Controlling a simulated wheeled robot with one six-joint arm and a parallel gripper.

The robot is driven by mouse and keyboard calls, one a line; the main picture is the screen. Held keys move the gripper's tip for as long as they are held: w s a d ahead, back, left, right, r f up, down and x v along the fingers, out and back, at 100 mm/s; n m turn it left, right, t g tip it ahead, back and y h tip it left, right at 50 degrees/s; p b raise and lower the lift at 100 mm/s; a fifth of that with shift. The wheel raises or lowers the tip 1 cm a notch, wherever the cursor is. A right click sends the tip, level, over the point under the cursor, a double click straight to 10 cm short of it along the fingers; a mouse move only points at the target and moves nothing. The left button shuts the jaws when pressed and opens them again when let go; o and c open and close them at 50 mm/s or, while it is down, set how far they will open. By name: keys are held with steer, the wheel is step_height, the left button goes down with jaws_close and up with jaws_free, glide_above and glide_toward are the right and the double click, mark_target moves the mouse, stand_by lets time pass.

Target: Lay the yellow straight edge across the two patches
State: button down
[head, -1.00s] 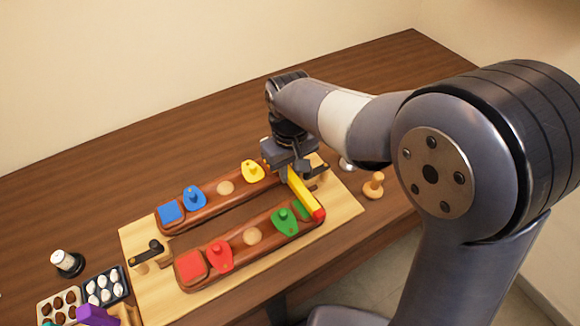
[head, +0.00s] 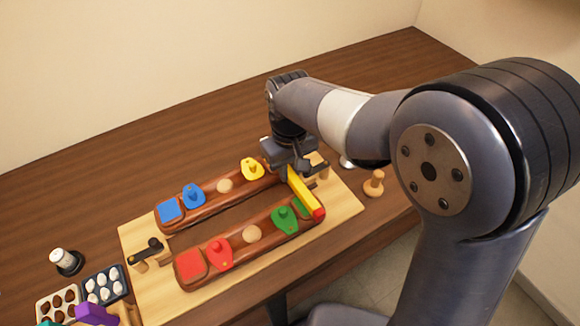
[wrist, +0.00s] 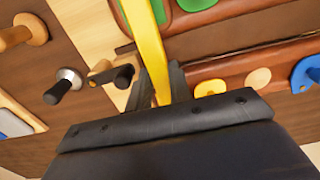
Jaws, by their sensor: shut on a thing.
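The yellow straight edge (head: 304,189) with a red end is in my gripper (head: 290,172); it also shows in the wrist view (wrist: 147,45), running up from between the jaws. My gripper is shut on it at the far right end of the brown saddle bars. The straight edge reaches from the far bar (head: 222,203) to the right end of the near bar (head: 242,248), beside the green patch (head: 299,208). Whether it touches the bars or hovers just above them, I cannot tell. The patch under my gripper is hidden in the head view.
Blue (head: 194,195), yellow (head: 252,167), red (head: 218,252) and green (head: 284,219) knobbed pieces stand on the bars. Black clamps flank the bars on the pale board (head: 345,205). A wooden peg (head: 373,184) stands at the right. Trays (head: 105,286) lie at lower left.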

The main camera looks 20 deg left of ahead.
steer(key=shift+f, duration=0.25)
steer(key=c, duration=1.2)
jaws_free()
step_height(320, 180, up, 11)
steer(key=shift+f, duration=0.15)
step_height(320, 180, down, 11)
steer(key=shift+r, duration=0.35)
